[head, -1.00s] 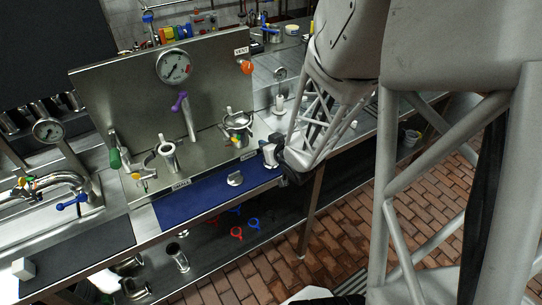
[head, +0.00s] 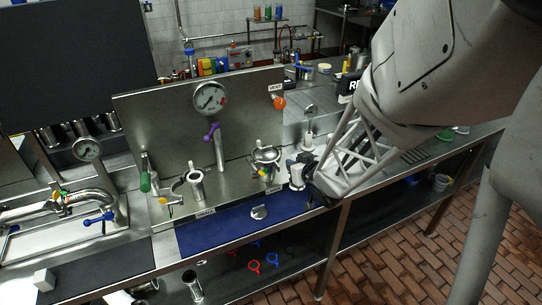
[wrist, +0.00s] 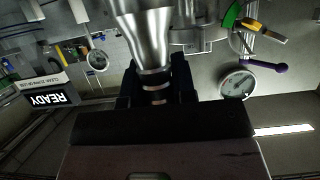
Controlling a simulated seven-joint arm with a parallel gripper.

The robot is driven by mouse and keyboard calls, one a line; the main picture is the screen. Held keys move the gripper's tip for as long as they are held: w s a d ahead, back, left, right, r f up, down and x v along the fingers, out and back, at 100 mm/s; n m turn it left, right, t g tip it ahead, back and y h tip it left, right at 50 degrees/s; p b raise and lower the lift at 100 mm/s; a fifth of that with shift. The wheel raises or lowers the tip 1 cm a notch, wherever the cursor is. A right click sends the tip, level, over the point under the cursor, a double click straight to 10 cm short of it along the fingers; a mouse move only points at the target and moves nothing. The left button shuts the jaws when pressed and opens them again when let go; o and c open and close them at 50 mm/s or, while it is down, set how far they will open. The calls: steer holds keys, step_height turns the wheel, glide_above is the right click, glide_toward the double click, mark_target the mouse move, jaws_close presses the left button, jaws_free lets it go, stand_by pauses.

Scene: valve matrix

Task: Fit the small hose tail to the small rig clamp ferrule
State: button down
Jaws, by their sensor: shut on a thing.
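My gripper (head: 308,180) is shut on a shiny metal hose tail (wrist: 146,30), held off the bench near the right end of the blue mat. In the head view the held hose tail (head: 296,173) is small and partly covered by the gripper. In the wrist view the black fingers (wrist: 155,88) grip its narrow ringed part, and its wider part points away. On the steel rig, an upright metal ferrule (head: 195,186) stands at the left with an open clamp (head: 179,189) beside it. A label (head: 205,212) below it seems to read "SMALL". The held tail is apart from this ferrule.
A second clamp fitting (head: 265,158) stands right of the purple-handled lever (head: 213,134). A gauge (head: 209,98) sits on the back panel. A small metal part (head: 259,212) lies on the blue mat (head: 225,226). A green handle (head: 145,181) stands left of the open clamp.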

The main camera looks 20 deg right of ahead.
steer(key=shift+r, duration=1.85)
steer(key=shift+d, duration=0.1)
